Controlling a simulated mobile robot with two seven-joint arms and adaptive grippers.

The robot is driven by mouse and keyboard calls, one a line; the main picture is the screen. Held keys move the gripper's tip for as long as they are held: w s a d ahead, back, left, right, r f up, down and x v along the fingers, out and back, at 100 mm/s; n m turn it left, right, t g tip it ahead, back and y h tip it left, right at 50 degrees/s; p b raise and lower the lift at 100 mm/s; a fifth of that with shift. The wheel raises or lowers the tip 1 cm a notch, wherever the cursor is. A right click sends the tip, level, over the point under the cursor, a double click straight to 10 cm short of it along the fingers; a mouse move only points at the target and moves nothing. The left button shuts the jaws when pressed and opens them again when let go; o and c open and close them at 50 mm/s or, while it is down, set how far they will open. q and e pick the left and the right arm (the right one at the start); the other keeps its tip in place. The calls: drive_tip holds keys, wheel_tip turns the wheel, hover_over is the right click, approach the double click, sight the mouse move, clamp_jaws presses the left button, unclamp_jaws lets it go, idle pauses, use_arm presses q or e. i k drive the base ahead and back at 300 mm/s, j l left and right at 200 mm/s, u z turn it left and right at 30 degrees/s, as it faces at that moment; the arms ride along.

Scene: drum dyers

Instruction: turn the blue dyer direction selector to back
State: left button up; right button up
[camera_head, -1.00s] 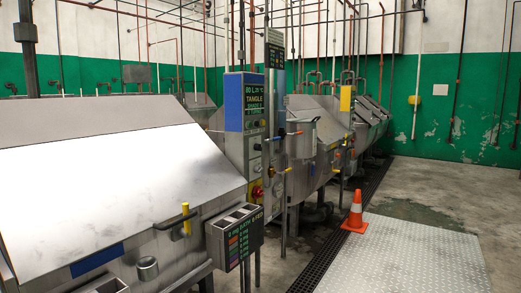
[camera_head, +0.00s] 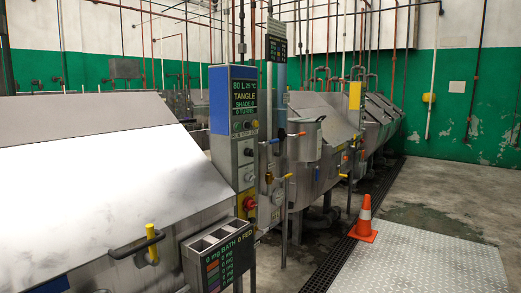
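The dyer with the blue-topped control column (camera_head: 233,130) stands left of centre. Its screen (camera_head: 244,92) reads 80 L, 25 °C, TANGLE, SHADE 0. Below the screen is a row of small round controls (camera_head: 244,125). Neither of my grippers shows in the head view.
The dyer's big sloping metal hood (camera_head: 110,190) fills the left, with a black handle (camera_head: 135,245) and a yellow lever (camera_head: 152,243). A bath tray box (camera_head: 222,250) juts out in front. An orange cone (camera_head: 364,220) stands by the floor drain. The metal floor plate (camera_head: 420,255) is clear.

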sight(249, 152)
drive_tip(key=i+l, duration=0.55)
drive_tip(key=i, duration=0.2)
drive_tip(key=i+l+u, duration=0.1)
drive_tip(key=i+l, duration=0.5)
drive_tip(key=i, duration=0.1)
